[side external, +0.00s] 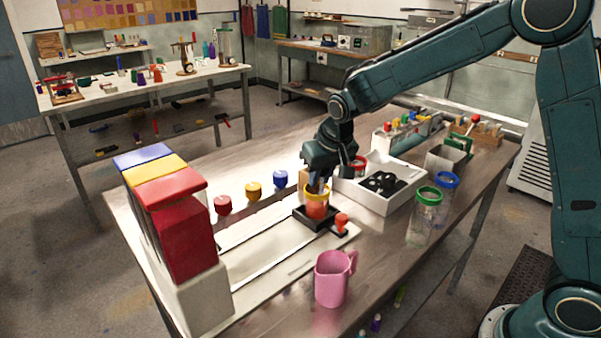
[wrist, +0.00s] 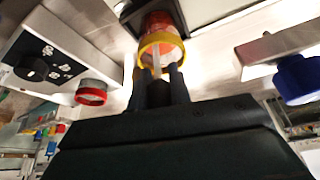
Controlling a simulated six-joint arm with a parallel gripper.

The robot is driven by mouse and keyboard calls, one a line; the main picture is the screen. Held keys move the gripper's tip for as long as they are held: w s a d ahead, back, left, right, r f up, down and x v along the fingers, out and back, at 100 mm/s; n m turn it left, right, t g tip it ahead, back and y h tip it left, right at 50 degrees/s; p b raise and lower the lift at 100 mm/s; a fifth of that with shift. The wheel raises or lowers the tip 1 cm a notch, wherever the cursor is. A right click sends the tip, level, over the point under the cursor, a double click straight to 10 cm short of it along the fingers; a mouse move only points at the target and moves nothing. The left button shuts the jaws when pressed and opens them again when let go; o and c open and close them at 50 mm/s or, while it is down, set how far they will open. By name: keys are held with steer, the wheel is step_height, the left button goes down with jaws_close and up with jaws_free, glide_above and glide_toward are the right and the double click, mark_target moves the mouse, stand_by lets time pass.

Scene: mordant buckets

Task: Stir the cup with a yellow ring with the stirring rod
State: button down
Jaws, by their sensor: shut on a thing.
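The cup with a yellow ring (side external: 317,208) is clear with orange-red contents and stands upright in a black square holder (side external: 301,218). In the wrist view the yellow-ringed cup (wrist: 163,42) is at the top middle, right beyond the fingertips. My gripper (side external: 318,187) points down just above the cup's mouth. It is shut on the stirring rod (wrist: 155,64), a thin pale stick between the fingers that reaches into the ring. The rod's lower end is hidden in the cup. In the side view the fingers mostly hide the rod.
A red-ringed cup (side external: 359,163) and a white tray with black parts (side external: 384,206) are close behind. Green-ringed (side external: 428,200) and blue-ringed (side external: 447,180) cups stand right. A pink jug (side external: 332,281) is in front; a tall block with coloured tops (side external: 187,235) is left.

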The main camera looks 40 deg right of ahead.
steer(key=shift+d, duration=0.2)
steer(key=shift+w+d, duration=0.1)
steer(key=shift+w, duration=0.05)
steer(key=shift+w+d, duration=0.2)
steer(key=shift+w, duration=0.25)
steer(key=shift+w, duration=0.1)
steer(key=shift+w+a, duration=0.3)
steer(key=shift+w, duration=0.15)
steer(key=shift+a, duration=0.15)
steer(key=shift+a, duration=0.5)
steer(key=shift+s, duration=0.1)
